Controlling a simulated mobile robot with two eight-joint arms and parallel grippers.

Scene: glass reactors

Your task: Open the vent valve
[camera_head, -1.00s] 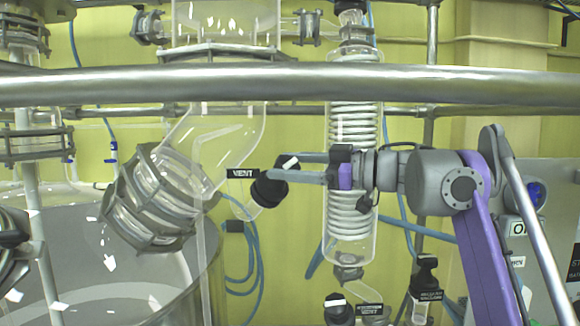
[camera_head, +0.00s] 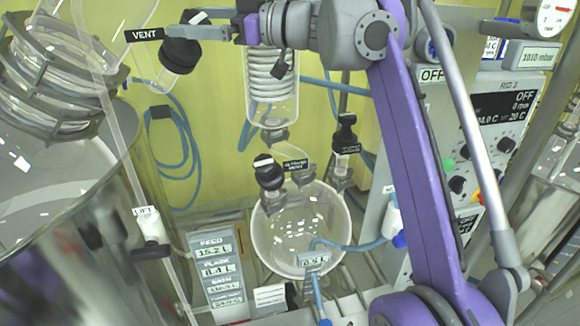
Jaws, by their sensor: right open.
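The vent valve has a black knob (camera_head: 181,54) with a white mark at its top, beside a black VENT label (camera_head: 145,35) at the upper left. My right gripper (camera_head: 202,25) comes in from the right, with its fingers at the top of this knob. Its jaws are open. I cannot tell whether the fingers touch the knob. My left gripper is not in view.
A second black knob (camera_head: 267,172) sits above the round receiving flask (camera_head: 302,230). A glass condenser coil (camera_head: 271,75) hangs behind my right gripper. A large glass vessel (camera_head: 70,230) fills the left. A control panel (camera_head: 505,125) stands at the right.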

